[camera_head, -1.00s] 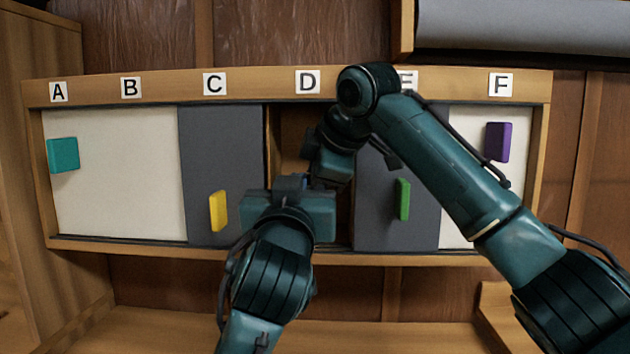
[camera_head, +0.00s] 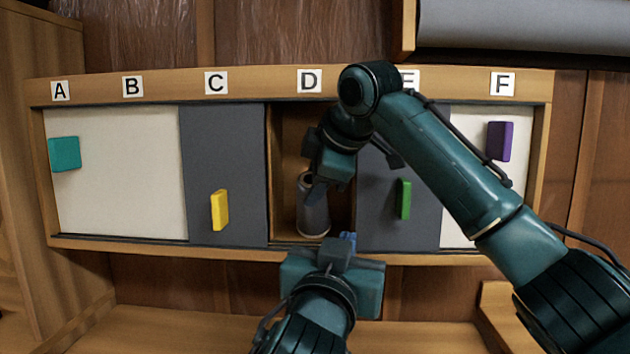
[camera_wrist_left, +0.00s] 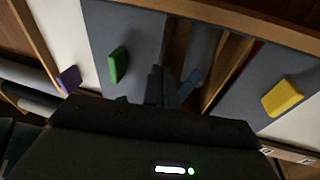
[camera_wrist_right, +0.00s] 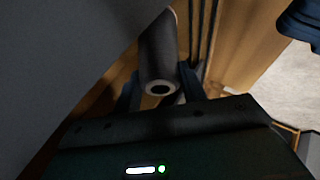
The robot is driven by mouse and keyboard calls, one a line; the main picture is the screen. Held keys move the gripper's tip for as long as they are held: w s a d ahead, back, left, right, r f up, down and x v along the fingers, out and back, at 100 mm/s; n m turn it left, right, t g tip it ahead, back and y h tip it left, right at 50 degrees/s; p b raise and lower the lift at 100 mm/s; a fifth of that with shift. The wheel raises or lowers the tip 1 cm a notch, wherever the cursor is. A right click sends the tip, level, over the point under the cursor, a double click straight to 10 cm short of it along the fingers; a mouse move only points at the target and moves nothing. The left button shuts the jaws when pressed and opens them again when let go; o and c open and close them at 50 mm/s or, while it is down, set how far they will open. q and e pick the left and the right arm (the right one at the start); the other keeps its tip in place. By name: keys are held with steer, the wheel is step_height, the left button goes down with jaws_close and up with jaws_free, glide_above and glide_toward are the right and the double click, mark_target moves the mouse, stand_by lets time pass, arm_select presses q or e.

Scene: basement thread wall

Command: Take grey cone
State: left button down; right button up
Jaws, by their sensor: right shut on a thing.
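The grey cone (camera_head: 313,215) stands in the open bay under label D, its hollow narrow end up. My right gripper (camera_head: 316,188) comes down from above and is shut on the cone near its upper part. In the right wrist view the cone (camera_wrist_right: 160,55) shows its round holed end between the fingers (camera_wrist_right: 160,92). My left gripper (camera_head: 346,240) is in front of the lower edge of the bay, below the cone and apart from it. In the left wrist view its fingers (camera_wrist_left: 172,86) look close together, but their gap is unclear.
Grey sliding panels flank the bay, with a yellow handle (camera_head: 219,210) on the left and a green handle (camera_head: 403,199) on the right. White panels carry teal (camera_head: 64,154) and purple (camera_head: 499,141) handles. My right arm crosses before label E.

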steer(key=shift+d+f, duration=0.15)
arm_select(q)
steer(key=s+d+f+m+g+h, duration=0.1)
steer(key=s+d+f+g+h, duration=0.25)
steer(key=f, duration=0.55)
steer(key=s+d+f+m+g, duration=0.1)
steer(key=s+d+f+g, duration=0.25)
steer(key=d+f, duration=0.4)
steer(key=s+d+f+m+g+h, duration=0.2)
steer(key=s+d+f+g, duration=0.15)
steer(key=f, duration=0.75)
arm_select(e)
steer(key=shift+w, duration=0.1)
arm_select(q)
steer(key=s+a+f+n+y, duration=0.1)
steer(key=a+f+n, duration=0.35)
steer(key=a, duration=0.35)
steer(key=a+f+n+y, duration=0.2)
steer(key=a+f+n, duration=0.25)
steer(key=a, duration=0.35)
steer(key=s+a+f+m+t+y, duration=0.2)
steer(key=s+a+f+m+t, duration=0.1)
steer(key=s+a, duration=0.5)
steer(key=shift+s+a+f+m, duration=0.35)
steer(key=shift+a+f+m, duration=0.25)
steer(key=shift+a+f, duration=0.9)
